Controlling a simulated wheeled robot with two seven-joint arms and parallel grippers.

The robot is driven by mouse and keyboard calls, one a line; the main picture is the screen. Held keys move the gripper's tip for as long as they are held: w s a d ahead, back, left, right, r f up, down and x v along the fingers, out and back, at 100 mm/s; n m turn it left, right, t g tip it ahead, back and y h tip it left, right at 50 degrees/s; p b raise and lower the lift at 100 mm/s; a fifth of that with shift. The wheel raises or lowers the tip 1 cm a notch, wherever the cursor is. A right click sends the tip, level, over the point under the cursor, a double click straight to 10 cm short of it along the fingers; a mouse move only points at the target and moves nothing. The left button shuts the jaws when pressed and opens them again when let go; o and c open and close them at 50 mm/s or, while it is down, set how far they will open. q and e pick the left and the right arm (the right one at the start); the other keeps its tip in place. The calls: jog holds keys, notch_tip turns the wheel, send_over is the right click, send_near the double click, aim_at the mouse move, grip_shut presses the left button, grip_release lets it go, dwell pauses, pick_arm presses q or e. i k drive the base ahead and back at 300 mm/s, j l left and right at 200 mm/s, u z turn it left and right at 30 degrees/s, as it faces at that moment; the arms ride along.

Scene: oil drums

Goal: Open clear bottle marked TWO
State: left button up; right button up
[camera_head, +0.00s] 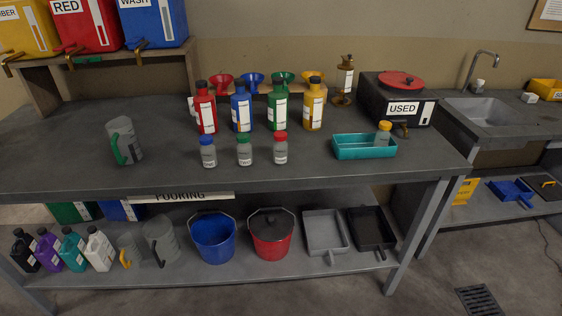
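Three small clear bottles stand upright in a row on the grey workbench (75,165), each with its cap on. One has a blue cap (208,152), one a green cap (244,150) and one a red cap (280,149). A similar clear bottle with a yellow cap (383,133) stands at the teal tray (365,152) on the right. Their labels are too small to read surely, so I cannot tell which is marked TWO. Neither of my grippers is in view.
Red (206,113), blue (241,111), green (277,109) and yellow (313,107) bottles stand behind, with coloured funnels behind them. A grey jug (125,140) is left and a USED box (398,100) is right. The bench front is mostly clear.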

aim_at(244, 151)
jog(key=i+j, duration=0.1)
jog(key=i, duration=0.4)
jog(key=i+j, duration=0.1)
jog(key=i, duration=0.4)
